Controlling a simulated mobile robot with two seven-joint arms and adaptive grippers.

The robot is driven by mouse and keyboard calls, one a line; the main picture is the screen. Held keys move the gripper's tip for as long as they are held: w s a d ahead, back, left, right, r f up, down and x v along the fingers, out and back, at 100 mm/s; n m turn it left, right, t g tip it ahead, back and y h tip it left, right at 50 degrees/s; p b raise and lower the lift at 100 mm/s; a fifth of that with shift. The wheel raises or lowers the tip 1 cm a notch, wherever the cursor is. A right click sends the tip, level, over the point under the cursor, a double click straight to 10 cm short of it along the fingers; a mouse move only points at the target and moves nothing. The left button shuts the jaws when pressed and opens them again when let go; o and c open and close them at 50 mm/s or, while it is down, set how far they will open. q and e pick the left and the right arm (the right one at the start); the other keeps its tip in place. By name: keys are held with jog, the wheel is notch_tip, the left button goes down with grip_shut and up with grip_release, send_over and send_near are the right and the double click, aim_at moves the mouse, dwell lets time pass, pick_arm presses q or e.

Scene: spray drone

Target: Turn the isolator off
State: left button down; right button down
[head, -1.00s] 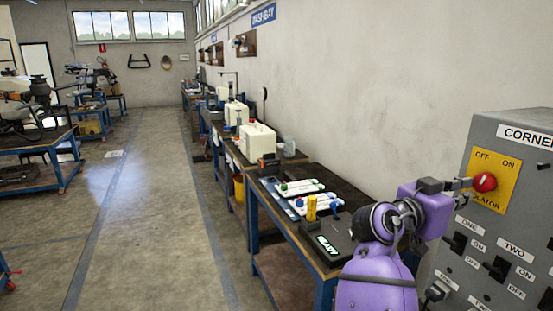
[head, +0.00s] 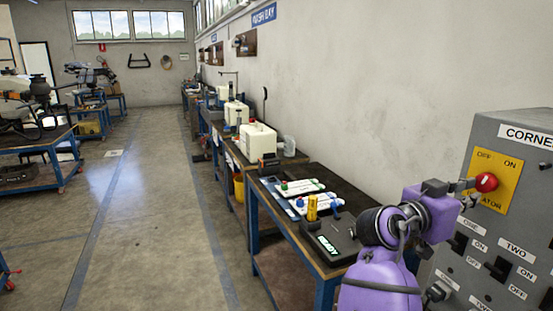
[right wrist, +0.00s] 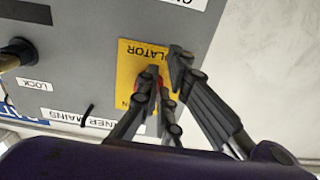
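The isolator is a yellow plate (head: 510,172) marked OFF and ON, with a round red knob (head: 486,182), on the grey panel at the right. My right gripper (head: 470,187) is just left of the knob. In the right wrist view the gripper (right wrist: 166,64) has a gap between its fingertips. One finger covers much of the red knob (right wrist: 136,86), and the other is to the right of it over the plate (right wrist: 128,58). I cannot tell whether a finger touches the knob. The knob's turn position is unclear. My left gripper is out of view.
The grey panel (head: 490,142) carries several black switches below the isolator. A lock knob (right wrist: 14,54) shows in the right wrist view. The floor aisle (head: 150,220) is clear.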

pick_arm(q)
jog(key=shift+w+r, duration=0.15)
pick_arm(e)
jog(key=shift+s+d+r, duration=0.2)
jog(key=shift+s+d, duration=0.55)
jog(key=shift+s, duration=0.45)
jog(key=shift+d+f, duration=0.1)
jog(key=shift+s+f, duration=0.15)
jog(key=shift+f, duration=0.15)
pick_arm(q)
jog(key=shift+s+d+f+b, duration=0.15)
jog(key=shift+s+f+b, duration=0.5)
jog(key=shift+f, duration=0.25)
pick_arm(e)
jog(key=v, duration=0.5)
jog(key=shift+a+f, duration=0.15)
jog(key=shift+a, duration=0.25)
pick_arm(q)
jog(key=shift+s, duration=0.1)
